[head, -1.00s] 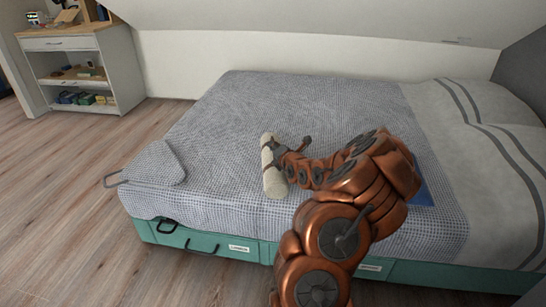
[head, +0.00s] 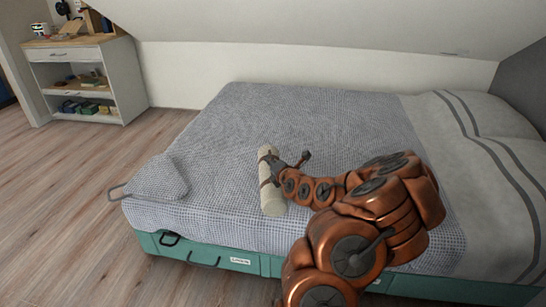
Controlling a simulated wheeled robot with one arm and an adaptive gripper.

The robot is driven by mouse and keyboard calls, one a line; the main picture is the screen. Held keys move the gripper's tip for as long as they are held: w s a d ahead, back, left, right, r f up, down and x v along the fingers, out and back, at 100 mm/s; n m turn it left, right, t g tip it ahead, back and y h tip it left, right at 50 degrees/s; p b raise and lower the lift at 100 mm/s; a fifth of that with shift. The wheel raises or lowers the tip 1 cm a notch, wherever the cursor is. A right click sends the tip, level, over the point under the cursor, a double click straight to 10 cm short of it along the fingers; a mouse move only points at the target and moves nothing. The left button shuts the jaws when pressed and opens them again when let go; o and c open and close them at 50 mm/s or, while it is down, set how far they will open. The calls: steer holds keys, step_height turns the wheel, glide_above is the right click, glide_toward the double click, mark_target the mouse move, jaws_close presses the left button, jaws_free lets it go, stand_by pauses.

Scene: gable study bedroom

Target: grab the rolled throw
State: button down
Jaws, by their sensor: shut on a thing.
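The rolled throw (head: 272,197) is a cream cylinder with a darker strap. My copper arm reaches in from the lower right. The near end of the roll shows clear of the fingers. I cannot tell whether the roll touches the cover or is just above it.
The bed (head: 330,120) has a checked cover and a teal base with drawers (head: 205,252). A checked cushion (head: 158,178) lies at its left corner. A white shelf unit (head: 82,80) stands at the back left. The sloped ceiling hangs low behind the bed. Wooden floor on the left is clear.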

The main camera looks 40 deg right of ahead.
mark_target(268, 181)
steer(key=s+a, duration=0.1)
steer(key=s+a+p, duration=0.1)
steer(key=shift+a+r, duration=0.35)
steer(key=p, duration=0.2)
steer(key=a+p, duration=0.1)
steer(key=p, duration=0.1)
steer(key=shift+s+a+r, duration=0.1)
steer(key=shift+s+a, duration=0.1)
steer(key=shift+s, duration=0.15)
steer(key=p, duration=0.2)
steer(key=shift+s+a+r+p, duration=0.2)
steer(key=shift+s+a+p, duration=0.05)
steer(key=shift+a+p, duration=0.05)
steer(key=p, duration=0.3)
steer(key=shift+s+a+f+p, duration=0.1)
steer(key=shift+s+a+p, duration=0.1)
steer(key=shift+p, duration=0.2)
